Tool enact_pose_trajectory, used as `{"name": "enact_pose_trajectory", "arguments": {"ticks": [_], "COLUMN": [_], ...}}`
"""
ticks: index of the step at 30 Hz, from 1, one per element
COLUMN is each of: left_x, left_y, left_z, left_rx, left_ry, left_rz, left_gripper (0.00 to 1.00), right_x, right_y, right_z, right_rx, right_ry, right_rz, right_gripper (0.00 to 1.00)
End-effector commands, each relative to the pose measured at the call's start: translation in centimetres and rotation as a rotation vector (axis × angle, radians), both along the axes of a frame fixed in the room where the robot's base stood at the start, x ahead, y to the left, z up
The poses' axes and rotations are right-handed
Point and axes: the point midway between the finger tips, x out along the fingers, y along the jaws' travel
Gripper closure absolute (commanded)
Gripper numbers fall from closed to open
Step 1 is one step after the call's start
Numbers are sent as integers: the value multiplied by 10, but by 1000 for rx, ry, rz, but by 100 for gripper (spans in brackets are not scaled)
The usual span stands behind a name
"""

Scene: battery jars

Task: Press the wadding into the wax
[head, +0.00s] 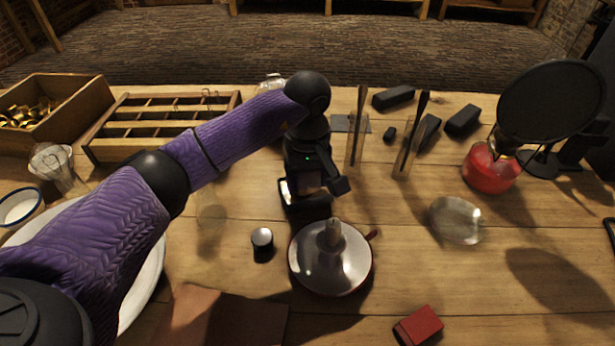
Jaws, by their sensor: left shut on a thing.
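My left gripper (312,190) points down over the middle of the table, just behind the metal dish. It is shut on a small pale thing, mostly hidden by the dark fingers, so I cannot tell whether it is the wadding. I cannot make out any wax for certain. A small dark cylinder with a pale top (262,238) stands left of the dish. My right gripper is not in view.
Two upright glass tubes with dark rods (357,140) (404,155) stand behind right of the gripper. Dark blocks (463,121) lie behind them. A slatted wooden rack (125,122) stands back left.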

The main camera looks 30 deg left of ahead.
Motion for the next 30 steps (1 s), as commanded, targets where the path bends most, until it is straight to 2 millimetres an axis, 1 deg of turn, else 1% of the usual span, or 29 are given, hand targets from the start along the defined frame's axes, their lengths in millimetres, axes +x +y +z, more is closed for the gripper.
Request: {"name": "enact_pose_trajectory", "arguments": {"ticks": [2, 4, 15, 20, 22, 30], "left_x": [-1, -1, 0, 0, 0, 0], "left_y": [0, 0, 0, 0, 0, 0], "left_z": [2, 9, 53, 70, 72, 69], "left_rx": [0, 0, 1, 0, 0, 0], "left_ry": [4, 3, -1, 0, 0, 1], "left_rz": [-1, -1, 1, 0, 0, 0], "left_gripper": [78, 78, 78, 78, 78, 78], "right_x": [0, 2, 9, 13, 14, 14], "right_y": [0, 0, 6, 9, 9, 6], "right_z": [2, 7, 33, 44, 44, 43], "right_rx": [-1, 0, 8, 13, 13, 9], "right_ry": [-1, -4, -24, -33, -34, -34], "right_rz": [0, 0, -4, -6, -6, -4], "right_gripper": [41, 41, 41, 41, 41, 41]}}
